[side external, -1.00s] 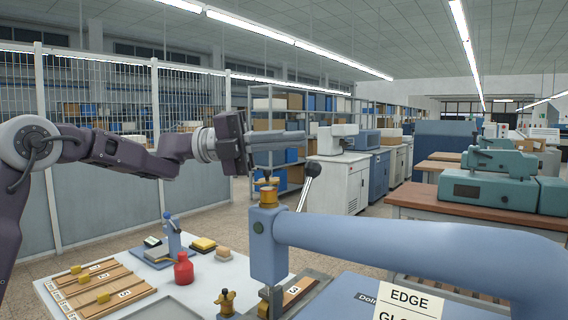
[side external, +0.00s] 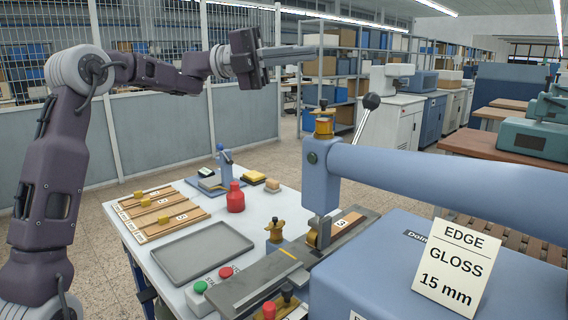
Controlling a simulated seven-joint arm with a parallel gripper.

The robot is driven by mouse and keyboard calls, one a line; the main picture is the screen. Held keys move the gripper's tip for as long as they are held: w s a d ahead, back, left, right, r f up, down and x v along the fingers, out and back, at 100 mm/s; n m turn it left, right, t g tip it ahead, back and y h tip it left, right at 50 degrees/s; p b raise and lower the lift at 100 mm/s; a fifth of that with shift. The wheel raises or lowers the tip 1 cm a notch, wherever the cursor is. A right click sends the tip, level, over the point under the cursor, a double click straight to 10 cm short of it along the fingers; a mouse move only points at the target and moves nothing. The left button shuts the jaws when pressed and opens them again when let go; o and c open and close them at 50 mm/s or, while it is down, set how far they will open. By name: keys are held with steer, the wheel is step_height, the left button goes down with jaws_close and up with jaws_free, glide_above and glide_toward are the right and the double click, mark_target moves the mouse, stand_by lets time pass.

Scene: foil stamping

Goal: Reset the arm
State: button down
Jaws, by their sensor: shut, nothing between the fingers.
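My gripper (side external: 311,51) is raised at the upper middle of the side external view, above and behind the work table. Its fingers point right, close together, with nothing between them. My arm comes up from the left edge and reaches level to the right. The gripper is clear of the table and touches nothing in view.
The blue press (side external: 420,172) with a black-knobbed lever (side external: 368,112) stands at the right. The white table (side external: 262,208) holds a grey tray (side external: 203,252), wooden boards (side external: 150,200), a red bottle (side external: 235,198) and yellow blocks. A mesh fence (side external: 160,35) runs behind.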

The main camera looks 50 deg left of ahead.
steer(key=s+d+f+m+g+y, duration=0.4)
steer(key=s+d+f+m+y, duration=0.4)
steer(key=s+d+f+m, duration=0.55)
steer(key=s+a+f+m+t+y, duration=0.1)
steer(key=s+a+f+m+y, duration=0.3)
steer(key=s+f+m, duration=0.3)
steer(key=s+a+f+m+t+y, duration=0.1)
steer(key=s+a+f+m+y, duration=0.4)
steer(key=s+m, duration=0.6)
steer(key=a+f+m, duration=0.2)
steer(key=m, duration=0.4)
steer(key=shift+m, duration=0.35)
steer(key=shift+a, duration=0.1)
